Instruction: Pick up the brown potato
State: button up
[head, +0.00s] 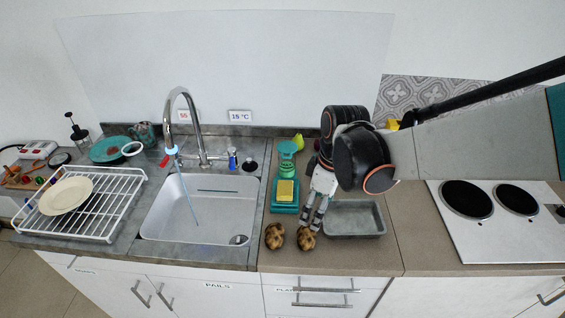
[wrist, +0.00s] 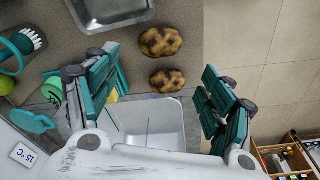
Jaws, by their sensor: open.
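Two brown, dark-mottled potatoes lie side by side near the front counter edge. The left potato (head: 274,236) is closer to the sink; the right potato (head: 306,240) is in front of my gripper (head: 314,214). In the wrist view, the potato by the tray (wrist: 161,41) is at the top and the potato by the sink (wrist: 168,81) is below it. My gripper (wrist: 160,64) is open and empty, with its fingers spread to either side of the potatoes in that view. It points down above the counter; its exact height is unclear.
A grey metal tray (head: 354,232) lies just right of the potatoes. A green scale (head: 285,210) with a yellow sponge-like block stands behind them. The sink (head: 200,222) is to the left, the hob (head: 500,245) to the right. The counter's front edge is close.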

aim_at(308, 233)
jog(key=f+b, duration=0.1)
jog(key=f, duration=0.3)
jog(key=a+f+b, duration=0.1)
jog(key=f+b, duration=0.1)
jog(key=f, duration=0.3)
jog(key=f+b, duration=0.1)
jog(key=f, duration=0.3)
jog(key=shift+w+a+f+b, duration=0.35)
jog(key=shift+b, duration=0.05)
jog(key=shift+r, duration=0.1)
jog(key=shift+c, duration=0.2)
jog(key=c, duration=0.8)
